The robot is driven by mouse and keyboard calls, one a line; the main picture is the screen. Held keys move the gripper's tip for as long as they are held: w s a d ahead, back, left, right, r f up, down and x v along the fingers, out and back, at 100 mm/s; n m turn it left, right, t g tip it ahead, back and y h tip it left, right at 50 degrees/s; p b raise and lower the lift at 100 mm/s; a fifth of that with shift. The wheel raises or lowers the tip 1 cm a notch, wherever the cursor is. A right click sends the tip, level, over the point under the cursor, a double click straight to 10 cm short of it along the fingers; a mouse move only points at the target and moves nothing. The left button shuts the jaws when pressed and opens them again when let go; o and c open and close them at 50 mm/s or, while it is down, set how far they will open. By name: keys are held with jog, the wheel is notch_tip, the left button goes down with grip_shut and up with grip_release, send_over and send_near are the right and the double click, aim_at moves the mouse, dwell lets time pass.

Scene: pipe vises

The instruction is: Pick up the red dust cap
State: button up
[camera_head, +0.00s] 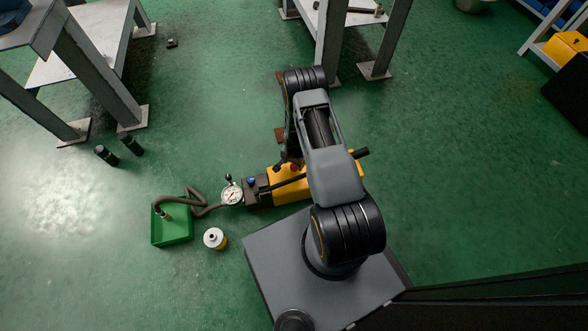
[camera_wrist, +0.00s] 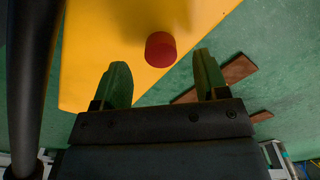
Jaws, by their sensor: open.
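The red dust cap (camera_wrist: 161,49) shows in the wrist view as a short red cylinder against the yellow body of the pump (camera_wrist: 105,45). My gripper (camera_wrist: 160,68) is open and empty. Its two green-tinted fingers stand apart, one to each side of the cap in the picture, with the cap a little beyond the line between the tips. I cannot tell the remaining depth between them.
A dark hose runs from the pump's gauge (camera_head: 232,194) to a green tray (camera_head: 175,228). A small silver-topped yellow can (camera_head: 214,239) stands nearby. Two dark cylinders (camera_head: 119,150) are on the floor. Brown strips (camera_wrist: 225,80) lie beside the pump.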

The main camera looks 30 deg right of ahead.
aim_at(294, 166)
notch_tip(294, 166, down, 4)
jog(key=shift+f+b, duration=0.1)
jog(key=shift+b, duration=0.8)
jog(key=c, duration=1)
